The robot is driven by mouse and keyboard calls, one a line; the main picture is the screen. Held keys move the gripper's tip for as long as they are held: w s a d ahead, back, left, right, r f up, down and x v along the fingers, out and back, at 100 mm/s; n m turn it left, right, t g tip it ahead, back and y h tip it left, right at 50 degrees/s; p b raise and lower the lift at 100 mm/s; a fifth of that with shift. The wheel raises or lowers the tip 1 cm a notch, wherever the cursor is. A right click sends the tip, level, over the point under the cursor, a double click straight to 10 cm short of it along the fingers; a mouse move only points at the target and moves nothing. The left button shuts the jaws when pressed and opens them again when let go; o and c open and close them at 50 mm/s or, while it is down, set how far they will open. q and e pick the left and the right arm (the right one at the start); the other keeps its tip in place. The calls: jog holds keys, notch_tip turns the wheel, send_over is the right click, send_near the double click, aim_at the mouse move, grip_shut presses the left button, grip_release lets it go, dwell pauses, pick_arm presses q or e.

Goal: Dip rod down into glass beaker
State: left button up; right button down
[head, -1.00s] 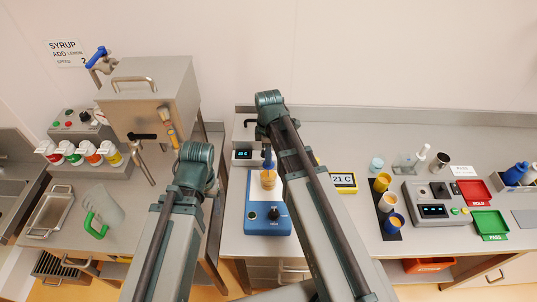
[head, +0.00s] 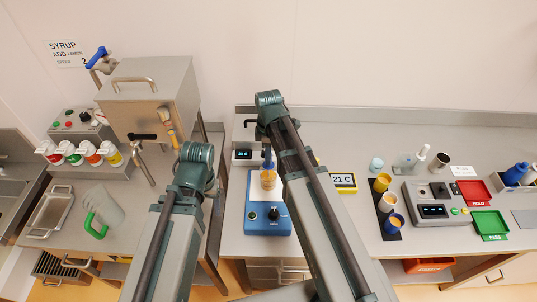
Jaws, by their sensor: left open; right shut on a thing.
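A glass beaker (head: 268,181) with amber contents stands on a blue device with a knob (head: 267,218). A rod with a blue upper part (head: 268,158) stands roughly upright above the beaker's mouth. Its lower end is too small to tell whether it is inside. My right gripper (head: 266,144) is shut on the rod, partly hidden by my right arm. My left gripper (head: 211,186) is open and empty, mostly hidden behind my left arm, left of the blue device.
A small box with a lit display (head: 243,154) stands behind the blue device. A yellow 21 C display (head: 344,182) is to its right. Several cups stand on a black strip (head: 388,235). A steel hopper (head: 150,95) and a clear jug with green handle (head: 103,212) are at left.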

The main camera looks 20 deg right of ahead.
notch_tip(320, 180, up, 10)
jog(key=p, duration=0.9)
jog(key=shift+f+p, duration=0.15)
jog(key=shift+p, duration=0.25)
jog(key=shift+f, duration=0.1)
